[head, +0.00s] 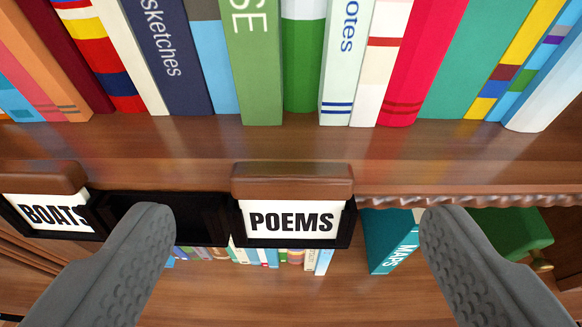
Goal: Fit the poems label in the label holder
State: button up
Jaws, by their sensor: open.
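The poems label (292,221) is a white card with black letters and a thick brown top grip (291,181). It sits upright in a black label holder (243,238) on the shelf's front edge, with the holder's frame along its sides and bottom. The brown grip stands above the frame. My gripper (292,232) is open, with one grey finger on each side of the label and clear space between. Neither finger appears to touch it.
A boats label (48,212) sits in a holder at the left; an empty black holder (190,216) lies between. Books stand on the shelf (190,150) above. Below are a teal maps book (388,238), a green object (510,232) and smaller books.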

aim_at(292, 171)
jog(key=x, duration=0.4)
jog(key=shift+w+a+f, duration=0.1)
jog(key=shift+w+f, duration=0.1)
jog(key=shift+w, duration=0.05)
jog(key=c, duration=1.1)
jog(key=shift+o, duration=0.2)
